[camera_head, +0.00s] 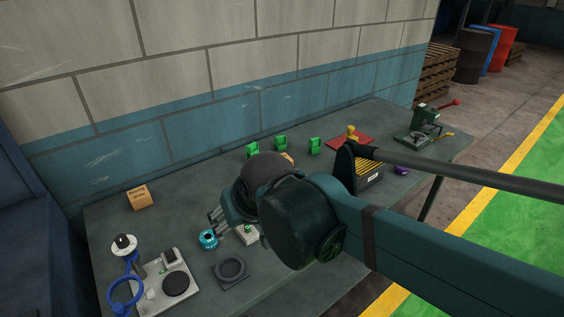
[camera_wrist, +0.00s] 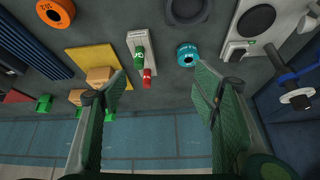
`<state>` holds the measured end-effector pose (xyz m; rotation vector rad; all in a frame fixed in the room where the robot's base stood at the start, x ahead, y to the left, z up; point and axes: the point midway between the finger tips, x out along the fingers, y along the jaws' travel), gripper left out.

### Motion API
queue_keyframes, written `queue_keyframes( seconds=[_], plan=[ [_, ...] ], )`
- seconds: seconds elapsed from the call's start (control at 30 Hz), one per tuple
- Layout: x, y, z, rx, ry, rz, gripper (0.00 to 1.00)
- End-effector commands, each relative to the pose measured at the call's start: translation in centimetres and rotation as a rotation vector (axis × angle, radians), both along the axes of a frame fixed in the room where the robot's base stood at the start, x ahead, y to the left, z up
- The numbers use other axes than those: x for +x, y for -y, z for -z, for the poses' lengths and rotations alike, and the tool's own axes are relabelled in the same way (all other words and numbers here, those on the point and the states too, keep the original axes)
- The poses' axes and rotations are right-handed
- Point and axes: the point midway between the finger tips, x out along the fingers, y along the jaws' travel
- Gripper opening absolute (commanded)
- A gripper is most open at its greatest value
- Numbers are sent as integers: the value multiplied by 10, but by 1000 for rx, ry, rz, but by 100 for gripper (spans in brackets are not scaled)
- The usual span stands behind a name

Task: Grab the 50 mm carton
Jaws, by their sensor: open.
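In the head view a tan carton with a dark printed label (camera_head: 139,197) stands at the back left of the table, near the wall. A second tan carton (camera_head: 287,158) shows partly behind my arm. In the wrist view one tan box (camera_wrist: 98,77) is on the edge of a yellow mat, partly behind a finger, and another (camera_wrist: 76,97) is beside it. I cannot read a size on any of them. My gripper (camera_wrist: 160,85) is open and empty above the table. Its fingers (camera_head: 214,217) also show in the head view, right of the labelled carton and apart from it.
A teal ring-shaped part (camera_head: 208,238) is below my fingers. A dark round fixture (camera_head: 230,272), a white plate device (camera_head: 178,283) and a blue-and-white tool (camera_head: 124,245) occupy the front left. Green blocks (camera_head: 281,142) line the back. Table around the labelled carton is clear.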

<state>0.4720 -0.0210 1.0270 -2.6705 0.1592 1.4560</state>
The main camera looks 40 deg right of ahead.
Motion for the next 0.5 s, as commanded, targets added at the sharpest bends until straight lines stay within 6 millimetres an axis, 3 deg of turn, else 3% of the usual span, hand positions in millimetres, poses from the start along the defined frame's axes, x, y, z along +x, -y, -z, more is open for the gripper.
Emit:
queue_keyframes(
  seconds=[0.5],
  plan=[
    [64, 44, -35, 55, -73, 252, 60]
  ],
)
